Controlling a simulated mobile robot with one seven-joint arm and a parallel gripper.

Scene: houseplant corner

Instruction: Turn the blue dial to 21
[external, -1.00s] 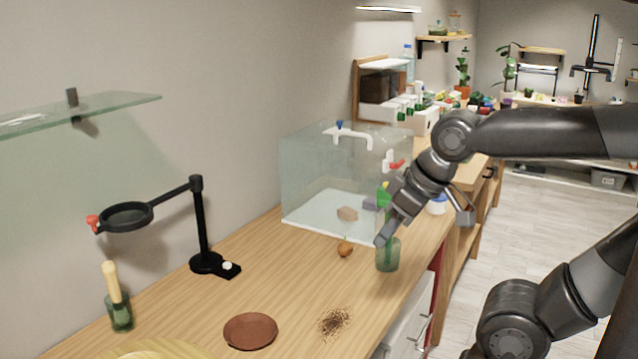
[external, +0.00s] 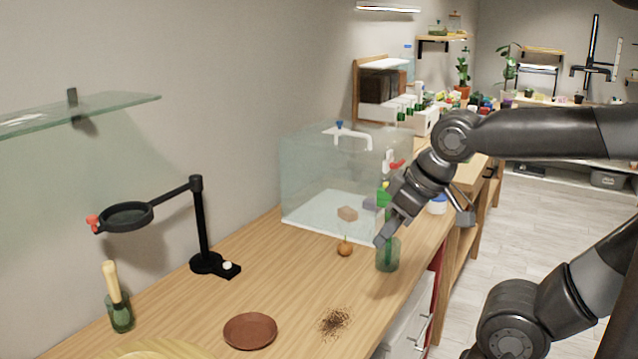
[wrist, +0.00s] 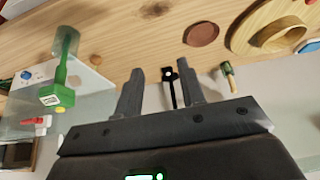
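No dial with readable numbers shows clearly. In the wrist view a small blue round part on a pale plate (wrist: 308,46) sits at the right edge, cut off; I cannot tell if it is the blue dial. A small blue knob (external: 339,124) tops the white tap at the tank. A white tub with blue (external: 437,204) stands behind my arm. My gripper (wrist: 162,68) is open and empty, its two fingers apart. In the external view my gripper (external: 386,236) hangs above the counter, by the green glass jar (external: 387,257).
The glass tank (external: 320,190) stands against the wall. A black magnifier stand (external: 200,225), a brown saucer (external: 250,331), spilled soil (external: 334,322) and a small orange-brown bulb (external: 345,249) are on the wooden counter (external: 290,275). A glass shelf (external: 90,110) juts out at left.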

